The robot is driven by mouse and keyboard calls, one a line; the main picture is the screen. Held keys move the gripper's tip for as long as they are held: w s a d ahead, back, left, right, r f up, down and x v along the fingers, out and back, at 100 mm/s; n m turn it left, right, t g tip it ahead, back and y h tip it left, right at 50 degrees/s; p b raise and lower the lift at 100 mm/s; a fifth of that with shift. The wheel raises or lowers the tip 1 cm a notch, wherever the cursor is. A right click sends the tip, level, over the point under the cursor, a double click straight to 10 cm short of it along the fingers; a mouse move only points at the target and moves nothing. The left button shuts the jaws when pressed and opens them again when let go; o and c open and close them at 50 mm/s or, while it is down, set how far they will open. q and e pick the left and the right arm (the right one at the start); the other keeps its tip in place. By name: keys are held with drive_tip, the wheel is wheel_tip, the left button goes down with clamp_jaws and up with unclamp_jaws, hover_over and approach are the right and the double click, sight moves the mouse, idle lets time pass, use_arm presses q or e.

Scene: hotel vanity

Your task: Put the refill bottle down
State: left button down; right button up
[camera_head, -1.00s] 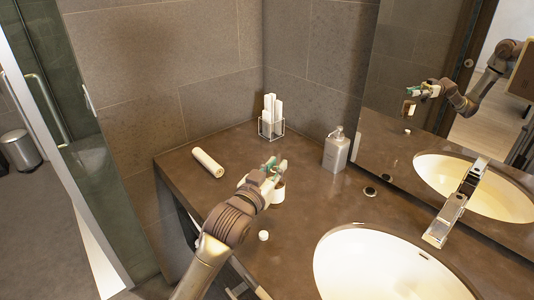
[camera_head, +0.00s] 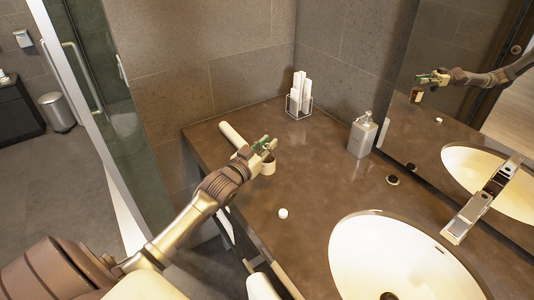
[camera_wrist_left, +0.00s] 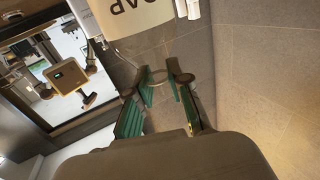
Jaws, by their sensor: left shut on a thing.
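The refill bottle (camera_head: 268,166) is held by my left gripper (camera_head: 264,147), which reaches in from the left over the counter's left part. The bottle's pale label shows below the green-padded fingers. My left gripper (camera_wrist_left: 158,88) also shows in the left wrist view, with the cream label of the bottle (camera_wrist_left: 130,14), printed with dark letters, at the top edge. The bottle shows in the mirror too. Whether its base touches the counter (camera_head: 310,165) cannot be told. My right gripper is not in view.
A rolled white towel (camera_head: 233,134) lies just behind and left of the bottle. A small white cap (camera_head: 283,213) lies nearer. Counter between is clear.

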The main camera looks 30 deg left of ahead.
use_arm(q)
wheel_tip(320, 180, down, 3)
drive_tip(key=shift+f+p, duration=0.1)
drive_tip(key=shift+p, duration=0.25)
drive_tip(key=shift+f, duration=0.4)
drive_tip(key=c, duration=1.1)
unclamp_jaws()
drive_tip(key=shift+r, duration=0.2)
drive_tip(key=shift+s+f+b, duration=0.1)
drive_tip(key=shift+s+b, duration=0.85)
drive_tip(key=shift+s, duration=5.1)
